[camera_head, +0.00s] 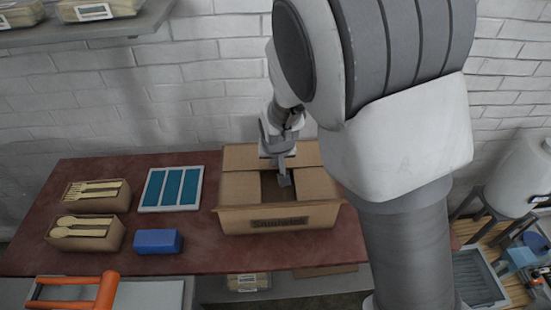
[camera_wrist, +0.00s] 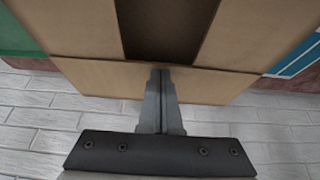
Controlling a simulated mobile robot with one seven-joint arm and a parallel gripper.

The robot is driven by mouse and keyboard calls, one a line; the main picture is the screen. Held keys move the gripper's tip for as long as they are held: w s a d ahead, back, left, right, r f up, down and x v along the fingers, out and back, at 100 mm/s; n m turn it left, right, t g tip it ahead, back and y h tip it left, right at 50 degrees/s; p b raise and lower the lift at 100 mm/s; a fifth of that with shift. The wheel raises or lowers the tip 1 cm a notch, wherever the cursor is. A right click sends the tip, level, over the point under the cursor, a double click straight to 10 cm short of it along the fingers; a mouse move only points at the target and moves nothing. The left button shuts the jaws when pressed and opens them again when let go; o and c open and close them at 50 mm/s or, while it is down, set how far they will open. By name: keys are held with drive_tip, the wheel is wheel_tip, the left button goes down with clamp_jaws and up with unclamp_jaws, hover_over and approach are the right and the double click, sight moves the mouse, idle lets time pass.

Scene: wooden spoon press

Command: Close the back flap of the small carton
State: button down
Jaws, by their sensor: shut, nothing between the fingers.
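The small carton (camera_head: 232,222) is an open brown cardboard box on the red table. Its left flap (camera_head: 240,187) and right flap (camera_head: 314,184) lie folded inward, with a dark gap between them. The back flap (camera_head: 240,157) stands open at the wall side; it also shows in the wrist view (camera_wrist: 100,78), low in the picture. My gripper (camera_head: 285,181) is shut and empty, pointing down over the gap. In the wrist view its fingertips (camera_wrist: 161,73) overlap the edge where the back flap meets the gap. I cannot tell whether they touch the cardboard.
On the table (camera_head: 205,257) left of the carton stand a tray with blue panels (camera_head: 172,188), a blue block (camera_head: 157,241) and two boxes of wooden cutlery (camera_head: 97,196), (camera_head: 87,232). A white brick wall (camera_head: 170,100) rises close behind. A shelf (camera_head: 90,38) hangs upper left.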

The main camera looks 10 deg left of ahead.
drive_tip(key=p+v, duration=0.5)
drive_tip(key=v, duration=1.3)
drive_tip(key=s+d+r+m, duration=0.1)
drive_tip(key=s+d+r, duration=0.2)
drive_tip(key=s+d, duration=0.2)
drive_tip(key=s+d+r+m, duration=0.1)
drive_tip(key=s+d+r, duration=0.2)
drive_tip(key=d, duration=0.6)
drive_tip(key=s+d+r+m+h, duration=0.1)
drive_tip(key=s+d+r, duration=0.2)
drive_tip(key=s+d, duration=0.3)
drive_tip(key=shift+s+d+r+t, duration=0.3)
drive_tip(key=shift+s+d+r, duration=0.05)
drive_tip(key=shift+d, duration=0.65)
